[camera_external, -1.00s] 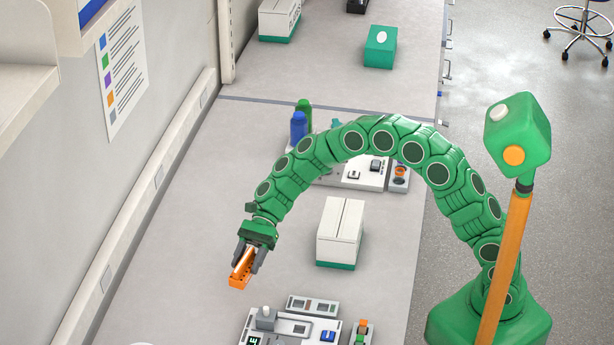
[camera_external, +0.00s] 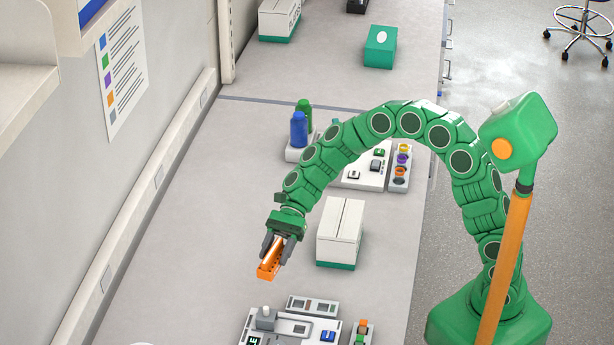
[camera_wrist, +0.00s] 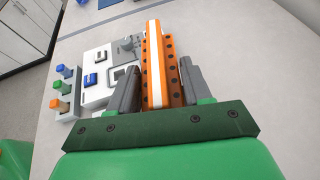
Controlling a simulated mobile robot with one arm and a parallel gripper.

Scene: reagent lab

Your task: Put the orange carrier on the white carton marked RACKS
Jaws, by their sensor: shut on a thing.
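My gripper (camera_external: 272,247) is shut on the orange carrier (camera_external: 268,271) and holds it in the air over the bench, left of the nearer white carton. In the wrist view the orange carrier (camera_wrist: 172,68), with a white stripe and rows of holes, stands between the two grey fingers. The nearer white carton (camera_external: 340,230) with a green base band sits on the bench; no marking on it can be read from here. Another white carton (camera_external: 279,20) with lettering stands at the far left; its word is too small to read surely.
A grey device panel (camera_external: 290,328) with a small rack of coloured caps (camera_external: 362,333) lies at the near edge. A similar panel (camera_external: 365,170), blue and green bottles (camera_external: 299,129) and a green box (camera_external: 380,47) stand farther back. The left bench strip is clear.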

